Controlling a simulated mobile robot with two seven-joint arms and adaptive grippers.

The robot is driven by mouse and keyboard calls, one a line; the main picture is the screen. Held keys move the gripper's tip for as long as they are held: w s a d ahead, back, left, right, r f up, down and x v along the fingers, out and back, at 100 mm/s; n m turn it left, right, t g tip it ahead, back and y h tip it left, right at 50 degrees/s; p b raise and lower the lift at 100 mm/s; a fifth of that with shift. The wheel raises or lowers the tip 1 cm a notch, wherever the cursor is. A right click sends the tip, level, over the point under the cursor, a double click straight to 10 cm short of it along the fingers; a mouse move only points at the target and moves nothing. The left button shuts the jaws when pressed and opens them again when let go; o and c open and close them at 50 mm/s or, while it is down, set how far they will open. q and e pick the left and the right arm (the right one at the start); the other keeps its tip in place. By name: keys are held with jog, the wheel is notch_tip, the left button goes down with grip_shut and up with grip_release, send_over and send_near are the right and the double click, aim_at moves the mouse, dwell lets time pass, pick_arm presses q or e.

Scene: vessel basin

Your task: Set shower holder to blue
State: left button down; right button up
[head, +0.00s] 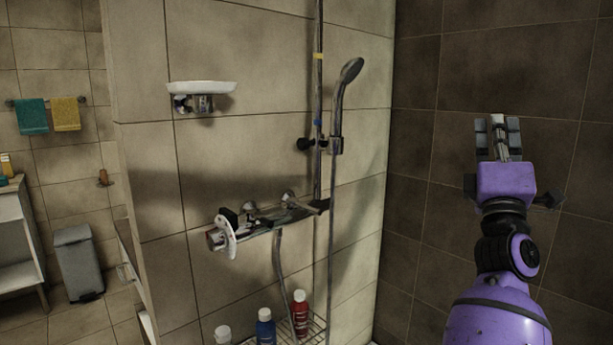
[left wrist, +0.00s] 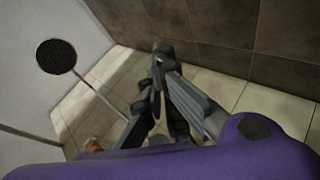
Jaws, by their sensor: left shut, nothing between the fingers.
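The shower holder (head: 322,143), with a black knob (head: 305,144) on its left, sits on the vertical rail (head: 318,88). A blue mark (head: 317,122) is on the rail just above the holder, and a yellow mark (head: 318,56) is higher up. The hand shower (head: 347,78) stands upright in the holder; its round head (left wrist: 56,56) also shows in the left wrist view. My left gripper (head: 498,124) is shut and empty, pointing up, well to the right of the rail and apart from it. Its fingers (left wrist: 158,88) show in the wrist view. My right gripper is not seen.
A mixer tap (head: 262,225) juts from the wall below the holder. A wire basket (head: 316,328) with several bottles is under it. A soap dish (head: 201,88) is left of the rail. The dark-tiled wall (head: 425,120) lies behind my arm; space between rail and gripper looks clear.

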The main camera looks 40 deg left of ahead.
aim_at(321, 144)
pick_arm(q)
jog(key=s+a+f+n+g+y, duration=0.4)
jog(key=s+a+f+n+g, duration=0.4)
jog(key=n+g, duration=0.5)
jog(key=s+a+f+n+g+y, duration=0.4)
jog(key=s+a+f+n+g, duration=0.2)
jog(key=a+f+n+g, duration=0.6)
jog(key=w+a+r+n+t+p, duration=0.1)
jog(key=a+r, duration=0.3)
jog(key=a, duration=0.4)
jog(key=w+a+r+n, duration=0.1)
jog(key=a+r, duration=0.2)
jog(key=a, duration=0.6)
jog(key=shift+r+t+p, duration=0.35)
jog(key=shift+r+t, duration=0.05)
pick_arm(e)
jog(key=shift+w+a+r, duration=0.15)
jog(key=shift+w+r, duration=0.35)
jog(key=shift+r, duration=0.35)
pick_arm(q)
jog(key=shift+a, duration=0.1)
jog(key=shift+r, duration=0.1)
